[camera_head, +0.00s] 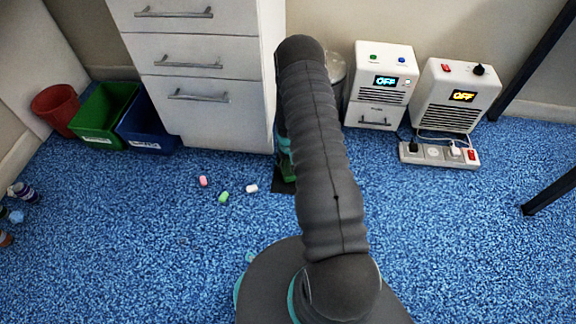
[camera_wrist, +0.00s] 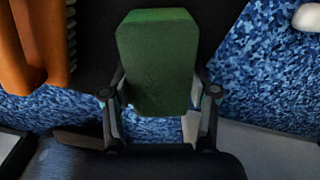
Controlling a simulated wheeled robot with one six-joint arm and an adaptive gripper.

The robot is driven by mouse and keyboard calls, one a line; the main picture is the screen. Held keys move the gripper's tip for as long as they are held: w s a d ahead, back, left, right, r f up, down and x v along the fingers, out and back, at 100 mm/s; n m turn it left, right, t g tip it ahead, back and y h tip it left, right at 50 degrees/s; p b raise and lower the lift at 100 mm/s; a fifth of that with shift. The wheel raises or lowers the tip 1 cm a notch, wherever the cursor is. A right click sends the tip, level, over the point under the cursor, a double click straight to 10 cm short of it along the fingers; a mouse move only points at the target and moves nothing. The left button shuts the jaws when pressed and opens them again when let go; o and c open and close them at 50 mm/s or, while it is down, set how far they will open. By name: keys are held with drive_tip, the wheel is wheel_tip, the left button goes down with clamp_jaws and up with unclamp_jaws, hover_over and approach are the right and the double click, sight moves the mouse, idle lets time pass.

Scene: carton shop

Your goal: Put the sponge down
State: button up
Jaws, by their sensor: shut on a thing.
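The green sponge (camera_wrist: 157,50) is a block in the middle of the wrist view. My gripper (camera_wrist: 159,90) is shut on it, with one finger at each side. A dark flat surface lies behind the sponge in the wrist view; I cannot tell whether the sponge touches it. In the head view my arm hides most of the gripper. A small green patch (camera_head: 286,162) shows left of the arm, above a small dark mat (camera_head: 283,187) on the floor; it is too small to tell if it is the sponge.
White drawers (camera_head: 205,85) stand behind my arm. A red bin (camera_head: 56,107), a green bin (camera_head: 103,115) and a blue bin (camera_head: 147,125) are left of them. Two white devices and a power strip (camera_head: 440,154) are at right. Small foam pieces (camera_head: 223,197) lie on blue carpet.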

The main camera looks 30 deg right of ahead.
drive_tip(key=shift+f, duration=0.2)
drive_tip(key=o, duration=1.3)
drive_tip(key=shift+o, duration=0.2)
drive_tip(key=shift+r, duration=0.1)
